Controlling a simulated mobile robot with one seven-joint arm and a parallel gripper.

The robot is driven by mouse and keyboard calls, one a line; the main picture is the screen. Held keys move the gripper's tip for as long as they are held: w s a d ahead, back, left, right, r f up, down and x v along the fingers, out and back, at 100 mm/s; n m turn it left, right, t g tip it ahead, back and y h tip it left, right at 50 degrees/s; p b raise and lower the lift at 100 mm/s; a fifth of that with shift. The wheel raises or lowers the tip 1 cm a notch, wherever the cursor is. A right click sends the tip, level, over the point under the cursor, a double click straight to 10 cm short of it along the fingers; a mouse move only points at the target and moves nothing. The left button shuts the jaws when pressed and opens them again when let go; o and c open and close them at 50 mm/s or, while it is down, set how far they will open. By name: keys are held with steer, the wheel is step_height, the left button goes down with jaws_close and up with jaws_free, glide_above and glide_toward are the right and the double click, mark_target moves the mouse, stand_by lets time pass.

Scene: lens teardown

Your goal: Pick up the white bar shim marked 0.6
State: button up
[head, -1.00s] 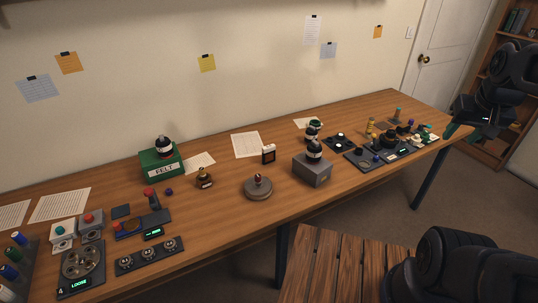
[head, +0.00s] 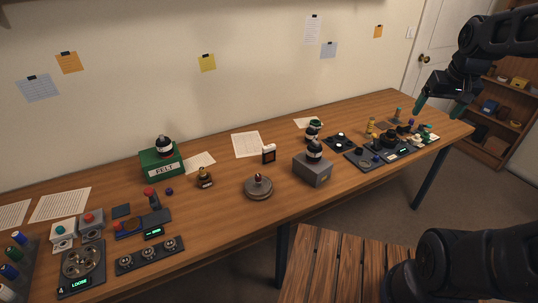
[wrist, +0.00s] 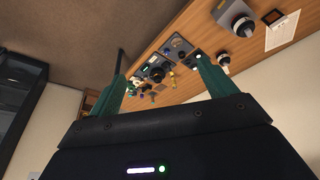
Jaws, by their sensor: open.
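My gripper (head: 438,110) is open and empty, with green fingers apart, in the air above the right end of the workbench. In the wrist view my gripper (wrist: 159,66) shows its two fingers spread, with the bench's small parts beyond them. I cannot make out the white bar shim marked 0.6 in either view. Small whitish and coloured parts (head: 417,140) cluster at the bench's right end, too small for any marking to be read.
Dark trays (head: 360,158) and a grey block (head: 312,169) with a black-and-white piece on top stand left of the cluster. A round grey stand (head: 258,189) is farther left. A slatted wooden surface (head: 330,262) lies in front of the bench.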

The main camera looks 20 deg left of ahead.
steer(key=w+a+f+n+g, duration=0.1)
steer(key=w+a+f+n, duration=0.1)
steer(key=w+a, duration=0.9)
steer(key=n+g, duration=0.3)
steer(key=n, duration=0.3)
glide_above(268, 146)
steer(key=shift+h, duration=0.3)
step_height(268, 146, down, 26)
steer(key=shift+d+f, duration=0.1)
steer(key=shift+d, duration=0.05)
steer(key=shift+f, duration=0.45)
step_height(268, 146, down, 4)
steer(key=shift+f, duration=0.15)
steer(key=shift+w+f, duration=0.15)
steer(key=shift+f, duration=2.75)
steer(key=shift+c, duration=0.2)
